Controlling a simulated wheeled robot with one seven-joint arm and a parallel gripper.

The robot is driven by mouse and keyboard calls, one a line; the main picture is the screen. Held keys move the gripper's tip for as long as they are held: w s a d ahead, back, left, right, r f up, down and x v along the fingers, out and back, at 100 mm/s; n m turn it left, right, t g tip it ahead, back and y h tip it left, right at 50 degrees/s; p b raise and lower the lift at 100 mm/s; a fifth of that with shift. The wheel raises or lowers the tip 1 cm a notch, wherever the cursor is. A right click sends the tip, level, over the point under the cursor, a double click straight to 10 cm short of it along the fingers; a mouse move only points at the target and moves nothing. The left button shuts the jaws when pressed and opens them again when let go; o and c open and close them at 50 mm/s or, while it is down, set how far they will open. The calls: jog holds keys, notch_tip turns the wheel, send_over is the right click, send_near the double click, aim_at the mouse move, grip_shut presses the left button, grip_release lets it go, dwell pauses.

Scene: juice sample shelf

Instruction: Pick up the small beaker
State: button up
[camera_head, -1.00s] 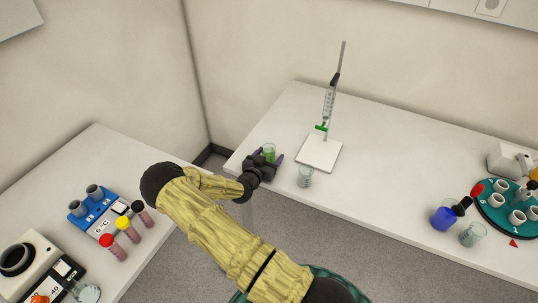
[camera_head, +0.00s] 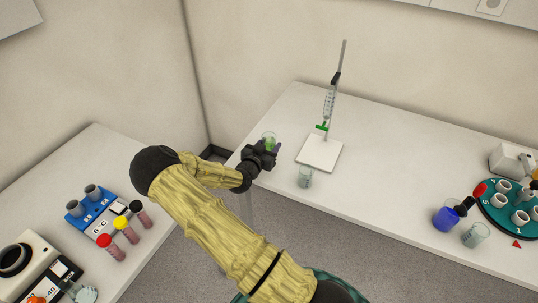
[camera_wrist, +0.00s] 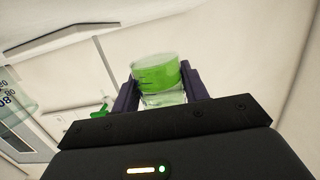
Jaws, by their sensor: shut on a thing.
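A small glass beaker (camera_head: 268,138) with green liquid is between the fingers of my gripper (camera_head: 272,149), near the left end of the back bench. In the wrist view the beaker (camera_wrist: 158,78) sits upright between the two dark purple fingers (camera_wrist: 161,93), which press on its sides. The gripper is shut on it. The beaker appears raised above the bench top, though its base is partly hidden by the gripper body.
A second clear beaker (camera_head: 305,177) stands at the bench's front edge, right of my gripper. Behind it is a burette stand (camera_head: 320,152) with a white base. A blue flask (camera_head: 446,217), another beaker (camera_head: 475,235) and a green rotor (camera_head: 510,212) are at the right.

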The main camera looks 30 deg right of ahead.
aim_at(269, 136)
notch_tip(269, 136, up, 5)
jog(key=shift+f+b, duration=0.2)
jog(key=shift+b, duration=0.15)
jog(key=shift+r, duration=0.1)
dwell(0.3)
jog(key=shift+r+p, duration=1.5)
jog(key=shift+r, duration=0.95)
